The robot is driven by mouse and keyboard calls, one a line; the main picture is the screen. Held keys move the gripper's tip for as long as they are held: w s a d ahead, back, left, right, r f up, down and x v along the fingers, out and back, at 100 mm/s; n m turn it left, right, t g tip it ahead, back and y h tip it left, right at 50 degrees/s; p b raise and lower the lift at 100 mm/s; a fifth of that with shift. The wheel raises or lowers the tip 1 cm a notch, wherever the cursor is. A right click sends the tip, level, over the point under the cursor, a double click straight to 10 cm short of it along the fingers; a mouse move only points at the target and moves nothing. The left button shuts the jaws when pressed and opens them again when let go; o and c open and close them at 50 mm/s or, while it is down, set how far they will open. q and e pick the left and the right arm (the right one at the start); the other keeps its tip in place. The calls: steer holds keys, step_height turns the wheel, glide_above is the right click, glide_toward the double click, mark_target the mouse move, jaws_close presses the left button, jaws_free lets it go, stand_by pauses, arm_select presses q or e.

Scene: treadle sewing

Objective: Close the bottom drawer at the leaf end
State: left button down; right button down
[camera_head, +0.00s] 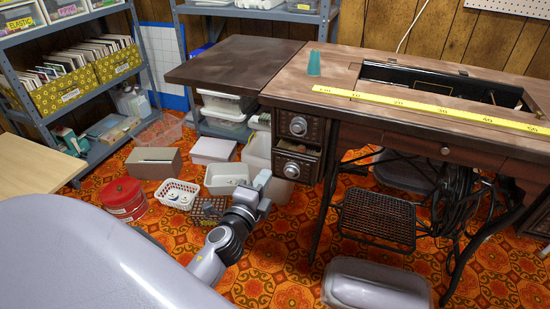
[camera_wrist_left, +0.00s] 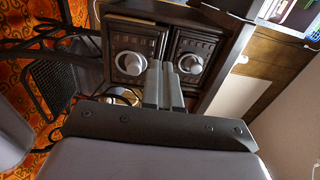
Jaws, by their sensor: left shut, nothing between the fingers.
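The sewing table (camera_head: 440,139) has two dark carved drawers with round metal knobs under its leaf end. The bottom drawer (camera_head: 309,166) lies below the top drawer (camera_head: 312,131); its front seems to stand out a little, with a dark gap above it. The wrist view is turned sideways: the bottom drawer (camera_wrist_left: 152,42) is on the left, the top drawer (camera_wrist_left: 187,45) on the right. My left gripper (camera_head: 263,180) is shut and empty, just in front and left of the bottom drawer. Its fingertips (camera_wrist_left: 163,68) point towards the drawer fronts; contact cannot be told. My right gripper is not in view.
The dark leaf (camera_head: 235,62) extends left above the drawers. A white bin (camera_head: 227,178), a white basket (camera_head: 177,194) and a red tin (camera_head: 124,199) stand on the patterned floor. The treadle (camera_head: 377,220) and iron legs are right of the drawers.

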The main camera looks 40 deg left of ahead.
mark_target(279, 154)
arm_select(q)
steer(key=x, duration=0.7)
steer(key=shift+w+a, duration=0.1)
steer(key=shift+w, duration=0.25)
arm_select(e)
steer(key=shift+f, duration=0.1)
arm_select(q)
steer(key=b+x, duration=0.1)
steer(key=x, duration=0.2)
steer(key=shift+w+a+f, duration=0.1)
steer(key=shift+w, duration=0.2)
steer(key=shift+w+a, duration=0.1)
steer(key=shift+w, duration=0.2)
steer(key=shift+a+r, duration=0.1)
steer(key=shift+r, duration=0.25)
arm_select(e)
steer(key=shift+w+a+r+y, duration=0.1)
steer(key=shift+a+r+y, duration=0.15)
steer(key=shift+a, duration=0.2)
